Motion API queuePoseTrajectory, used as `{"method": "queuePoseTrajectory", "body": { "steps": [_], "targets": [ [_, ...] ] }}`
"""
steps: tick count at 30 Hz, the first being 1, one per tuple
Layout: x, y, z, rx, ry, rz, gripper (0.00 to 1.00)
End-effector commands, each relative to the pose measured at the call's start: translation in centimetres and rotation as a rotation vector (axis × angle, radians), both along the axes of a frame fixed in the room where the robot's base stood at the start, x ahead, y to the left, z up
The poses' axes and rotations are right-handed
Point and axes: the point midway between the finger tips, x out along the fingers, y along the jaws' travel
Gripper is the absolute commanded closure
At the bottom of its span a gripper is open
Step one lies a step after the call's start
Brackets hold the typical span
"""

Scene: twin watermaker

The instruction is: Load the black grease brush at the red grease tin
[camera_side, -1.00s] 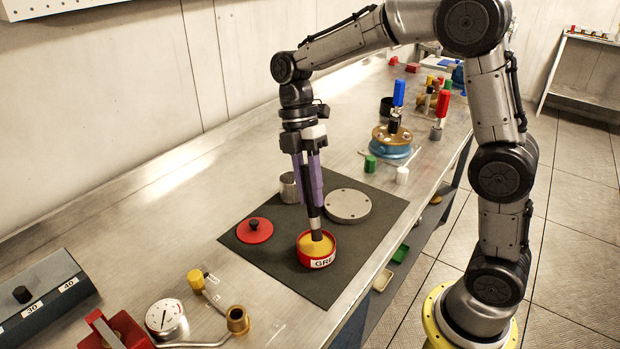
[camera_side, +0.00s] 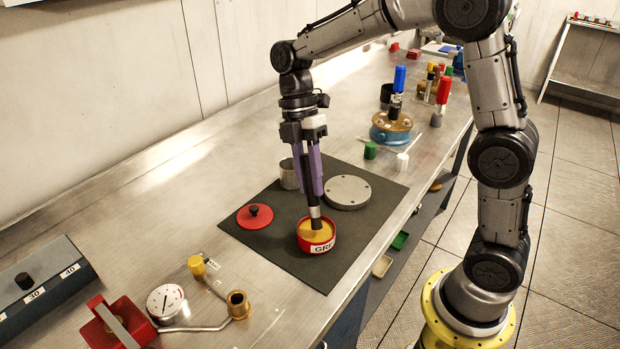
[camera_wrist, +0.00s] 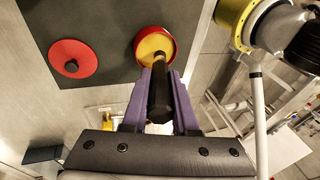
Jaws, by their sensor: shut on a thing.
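My gripper (camera_side: 315,178) has purple fingers and is shut on the black grease brush (camera_side: 311,195), which it holds upright with the head down. The brush's lower end is in the yellow grease inside the red grease tin (camera_side: 318,245); how deep it sits is hidden. In the wrist view the brush (camera_wrist: 160,92) runs between the fingers (camera_wrist: 159,85) toward the tin (camera_wrist: 172,42). The tin stands open on the dark mat (camera_side: 270,268). Its red lid (camera_side: 255,217) with a black knob lies on the mat to the left.
A grey flanged disc (camera_side: 348,192) and a metal cup (camera_side: 289,174) stand on the mat behind the tin. A gauge (camera_side: 167,302) and brass fitting (camera_side: 238,304) lie at front left. A blue-and-brass housing (camera_side: 391,130) stands farther back. Mat around the tin's front is clear.

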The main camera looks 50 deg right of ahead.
Motion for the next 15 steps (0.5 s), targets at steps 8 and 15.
{"method": "queuePoseTrajectory", "body": {
  "steps": [8, 15],
  "targets": [
    [-0.02, 0.00, -0.30, 0.000, 0.001, 0.000, 1.00],
    [0.00, 0.01, -0.57, 0.000, 0.000, 0.000, 1.00]
  ]
}}
